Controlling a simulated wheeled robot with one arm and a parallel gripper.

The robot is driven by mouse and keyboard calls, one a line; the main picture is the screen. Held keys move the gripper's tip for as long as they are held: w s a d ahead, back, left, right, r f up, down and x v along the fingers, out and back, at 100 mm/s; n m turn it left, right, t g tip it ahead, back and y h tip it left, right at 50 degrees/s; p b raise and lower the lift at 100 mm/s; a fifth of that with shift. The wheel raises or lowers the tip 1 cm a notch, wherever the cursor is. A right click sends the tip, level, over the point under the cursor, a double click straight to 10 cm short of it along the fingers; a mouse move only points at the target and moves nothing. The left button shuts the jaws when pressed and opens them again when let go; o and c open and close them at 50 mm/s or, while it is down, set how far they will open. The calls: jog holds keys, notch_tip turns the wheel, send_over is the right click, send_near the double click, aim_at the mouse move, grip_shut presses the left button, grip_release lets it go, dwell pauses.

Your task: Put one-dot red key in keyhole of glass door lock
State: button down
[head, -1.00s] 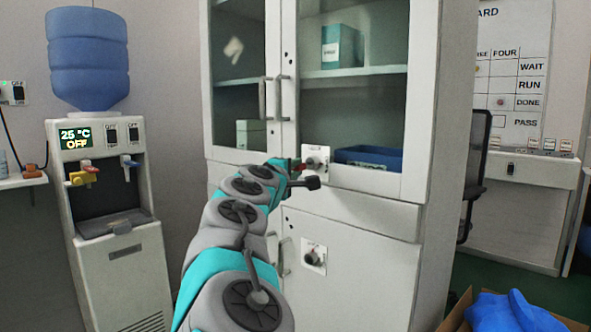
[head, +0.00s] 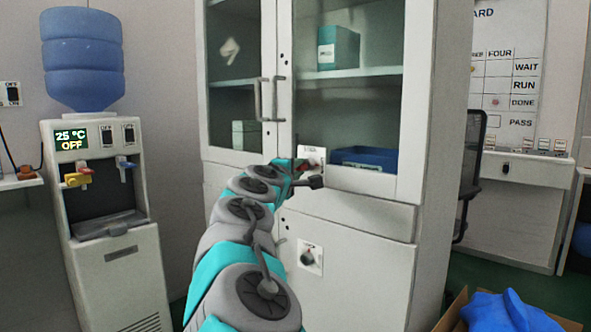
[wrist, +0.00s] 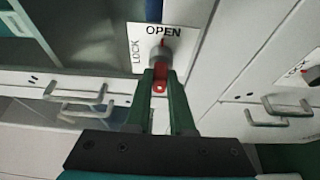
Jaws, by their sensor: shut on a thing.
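My gripper (wrist: 163,100) has green fingers shut on the red key (wrist: 159,86), whose head shows between the fingertips in the wrist view. The key points at the round grey lock (wrist: 161,56) on a white plate marked OPEN and LOCK. The key's front end is hidden by the fingertips and lock, so I cannot tell how deep it sits. In the head view the lock plate (head: 316,153) is on the glass door (head: 350,110), partly covered by my gripper. The dots on the key are too small to read.
A second lock (head: 309,258) is on the lower white door. Bar handles (head: 273,100) stand out left of the lock. A blue bin (head: 365,158) is behind the glass. A water dispenser (head: 105,215) stands left, a box with a blue thing (head: 510,312) lower right.

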jog(key=shift+w+d, duration=0.15)
jog(key=c, duration=0.7)
grip_release()
jog(key=v, duration=0.7)
jog(key=shift+s, duration=0.4)
